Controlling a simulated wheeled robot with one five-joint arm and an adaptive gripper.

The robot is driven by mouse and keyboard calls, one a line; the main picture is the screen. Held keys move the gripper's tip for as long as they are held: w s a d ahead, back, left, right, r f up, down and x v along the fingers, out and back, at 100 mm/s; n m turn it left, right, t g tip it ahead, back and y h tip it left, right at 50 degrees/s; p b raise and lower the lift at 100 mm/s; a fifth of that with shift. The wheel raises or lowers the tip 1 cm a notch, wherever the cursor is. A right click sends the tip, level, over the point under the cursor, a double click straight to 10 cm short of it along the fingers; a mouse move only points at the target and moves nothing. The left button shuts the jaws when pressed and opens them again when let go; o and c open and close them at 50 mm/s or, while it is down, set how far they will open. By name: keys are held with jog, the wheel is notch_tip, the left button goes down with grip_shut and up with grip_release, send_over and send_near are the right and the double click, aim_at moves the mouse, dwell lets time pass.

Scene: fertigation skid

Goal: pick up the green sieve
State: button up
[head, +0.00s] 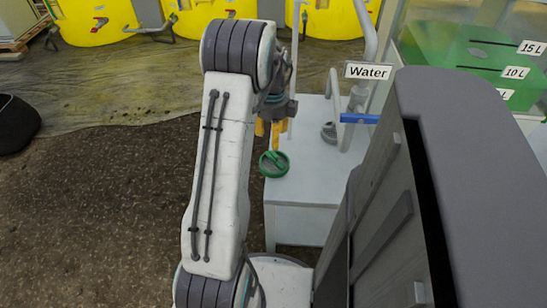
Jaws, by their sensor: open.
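The green sieve (274,163) is a small round piece with a raised grip. It lies on the near left part of the pale grey bench top (305,184), close to the left edge. My gripper (271,132) has yellow fingertips and hangs just beyond and above the sieve in the picture. It is open and appears empty, apart from the sieve. My white arm hides part of the gripper, so the exact height gap cannot be told.
A grey round piece (329,132) sits on the bench right of the sieve, near a pipe with a blue lever (360,118) and a "Water" label (368,72). A green-filled tank (470,60) stands at right. Yellow tanks (205,18) line the back. Brown floor (100,220) is open at left.

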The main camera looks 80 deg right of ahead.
jog(key=b, duration=0.3)
send_over(272, 154)
jog(key=f, duration=0.4)
jog(key=shift+a+f, duration=0.2)
jog(key=shift+a, duration=0.05)
jog(key=shift+d+f+b, duration=0.15)
jog(key=shift+f+b, duration=0.35)
jog(key=shift+f, duration=1.1)
jog(key=shift+d+f+b, duration=0.1)
jog(key=shift+f+b, duration=0.4)
jog(key=shift+f, duration=1.1)
grip_shut()
